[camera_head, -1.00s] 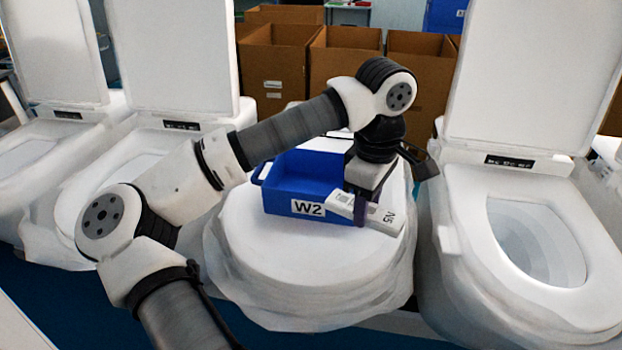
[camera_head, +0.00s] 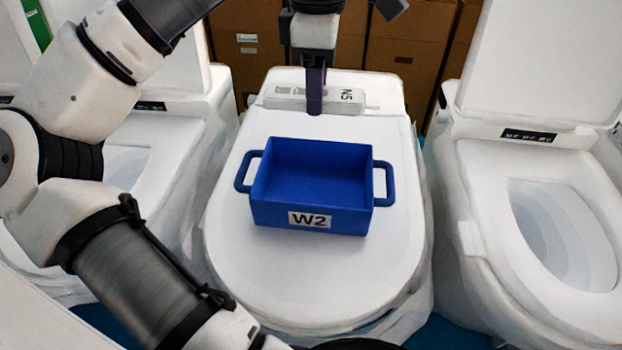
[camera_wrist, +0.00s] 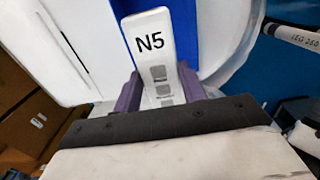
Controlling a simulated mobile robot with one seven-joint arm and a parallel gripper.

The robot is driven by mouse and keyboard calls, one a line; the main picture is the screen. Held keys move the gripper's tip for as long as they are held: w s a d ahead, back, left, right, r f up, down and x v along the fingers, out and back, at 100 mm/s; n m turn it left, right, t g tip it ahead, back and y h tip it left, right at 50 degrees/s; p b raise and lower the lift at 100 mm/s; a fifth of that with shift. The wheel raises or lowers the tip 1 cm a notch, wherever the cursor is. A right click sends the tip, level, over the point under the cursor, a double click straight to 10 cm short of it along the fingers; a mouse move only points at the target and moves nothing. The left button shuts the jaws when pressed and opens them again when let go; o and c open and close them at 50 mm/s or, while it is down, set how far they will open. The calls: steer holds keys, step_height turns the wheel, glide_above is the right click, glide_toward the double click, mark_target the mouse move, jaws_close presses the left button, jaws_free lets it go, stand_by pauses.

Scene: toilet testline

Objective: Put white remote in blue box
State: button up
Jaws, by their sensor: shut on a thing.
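In the wrist view the remote (camera_wrist: 150,45) sticks out beyond the fingers (camera_wrist: 160,90). The blue box (camera_head: 312,219), labelled W2, stands upright on the closed white toilet lid, with a handle at each side. Its inside looks empty. In the head view the remote appears behind the box's far wall; its height above the lid is hard to tell. A blue surface, probably the box (camera_wrist: 195,25), shows beside the remote in the wrist view.
An open toilet (camera_head: 545,220) stands at the right, and another (camera_head: 150,150) at the left, partly hidden by my arm. Cardboard boxes (camera_head: 410,60) are behind. The lid (camera_head: 300,285) in front of the blue box is clear.

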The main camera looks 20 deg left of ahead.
mark_target(316, 194)
step_height(316, 194, down, 20)
steer(key=b, duration=1.1)
steer(key=shift+r+b, duration=0.15)
steer(key=shift+b, duration=0.15)
steer(key=shift+f+b, duration=0.25)
steer(key=shift+b, duration=0.05)
steer(key=o, duration=1)
steer(key=shift+r, duration=0.1)
step_height(316, 194, up, 12)
steer(key=p, duration=0.8)
steer(key=shift+r+p, duration=0.2)
steer(key=shift+p, duration=0.1)
